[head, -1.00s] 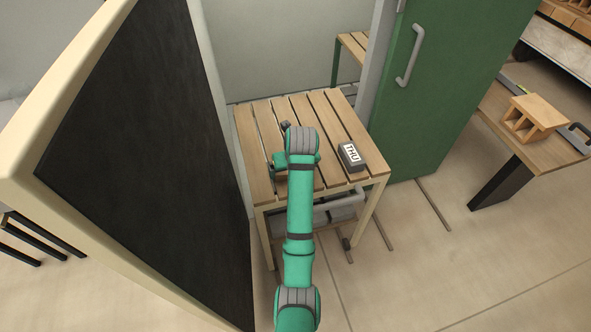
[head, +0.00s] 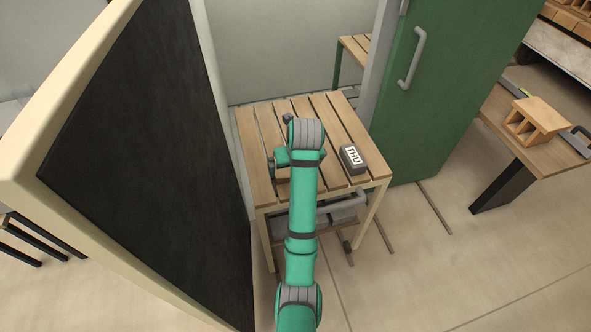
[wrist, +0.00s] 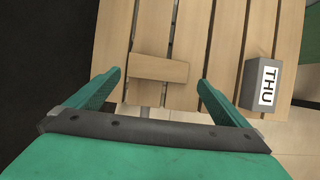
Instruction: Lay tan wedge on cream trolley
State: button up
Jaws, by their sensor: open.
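A tan wedge (wrist: 158,67) lies on the slatted wooden top of a cream-legged table (head: 345,107), seen in the wrist view. This table may be the cream trolley, but I cannot tell for certain. My gripper (wrist: 160,78) is open, with one finger beyond each end of the wedge and a visible gap on both sides. In the head view my arm hides most of the gripper and the wedge.
A grey block marked THU (head: 353,159) sits on the slats to the right. A dark board with a cream frame (head: 150,150) stands close on the left. A green door (head: 440,90) stands behind right. A side table (head: 500,128) holds a hollow brick (head: 540,118).

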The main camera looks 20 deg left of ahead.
jog(key=shift+v, duration=0.95)
jog(key=shift+d, duration=0.1)
